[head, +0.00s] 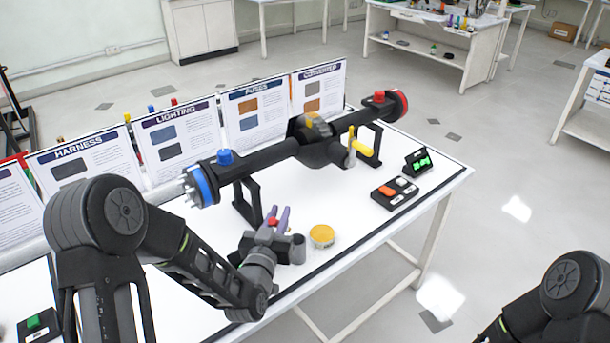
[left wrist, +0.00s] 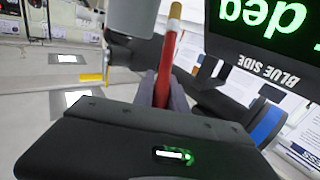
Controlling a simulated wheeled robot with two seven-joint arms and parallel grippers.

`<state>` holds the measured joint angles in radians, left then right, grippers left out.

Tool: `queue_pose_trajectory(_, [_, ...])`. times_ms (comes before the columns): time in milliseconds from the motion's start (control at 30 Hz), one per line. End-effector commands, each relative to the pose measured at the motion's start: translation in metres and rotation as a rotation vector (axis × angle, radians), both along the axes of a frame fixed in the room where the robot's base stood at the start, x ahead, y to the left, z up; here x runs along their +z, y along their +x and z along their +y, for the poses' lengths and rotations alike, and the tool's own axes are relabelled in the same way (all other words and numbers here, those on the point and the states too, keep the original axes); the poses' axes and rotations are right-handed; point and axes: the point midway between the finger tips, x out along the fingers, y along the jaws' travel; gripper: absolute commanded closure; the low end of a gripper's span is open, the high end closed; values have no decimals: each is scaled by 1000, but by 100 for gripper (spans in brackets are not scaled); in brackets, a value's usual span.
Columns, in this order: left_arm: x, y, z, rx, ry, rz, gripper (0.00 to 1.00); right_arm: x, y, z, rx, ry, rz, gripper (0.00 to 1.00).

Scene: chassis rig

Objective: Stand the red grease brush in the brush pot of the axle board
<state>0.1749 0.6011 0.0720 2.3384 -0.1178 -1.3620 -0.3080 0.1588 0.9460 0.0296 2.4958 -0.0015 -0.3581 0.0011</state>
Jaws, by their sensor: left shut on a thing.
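My left gripper (head: 277,216) is shut on the red grease brush (left wrist: 163,75). In the left wrist view the red shaft rises between the two fingers and ends in a tan tip at the top. In the head view only a small red part shows between the purple-grey fingers. A dark grey cylinder (head: 298,250), which looks like the brush pot, stands just right of the gripper on the white board; its inside is hidden. The axle (head: 270,152) lies on black stands behind the gripper. My right gripper is out of view.
A yellow round tin (head: 321,236) stands right of the grey cylinder. A display reading "deg", marked BLUE SIDE (left wrist: 265,35), is close to the gripper. The blue hub (head: 204,184) is behind left. A dark switch tray (head: 394,193) lies farther right. The board between tin and tray is clear.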

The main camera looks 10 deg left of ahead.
Motion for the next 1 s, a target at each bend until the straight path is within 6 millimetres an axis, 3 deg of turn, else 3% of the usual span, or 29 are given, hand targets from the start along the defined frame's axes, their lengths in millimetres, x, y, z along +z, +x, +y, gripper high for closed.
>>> queue_pose_trajectory(167, [-4, 15, 3, -4, 3, 29, 100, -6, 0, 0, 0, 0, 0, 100])
queue_pose_trajectory(333, [-8, 43, 7, -34, 12, 115, 100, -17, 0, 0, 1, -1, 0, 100])
queue_pose_trajectory(533, [3, 69, 7, -123, 39, 250, 100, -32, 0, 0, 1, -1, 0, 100])
queue_pose_trajectory(1000, [37, 68, -13, -305, 98, 420, 100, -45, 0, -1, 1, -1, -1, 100])
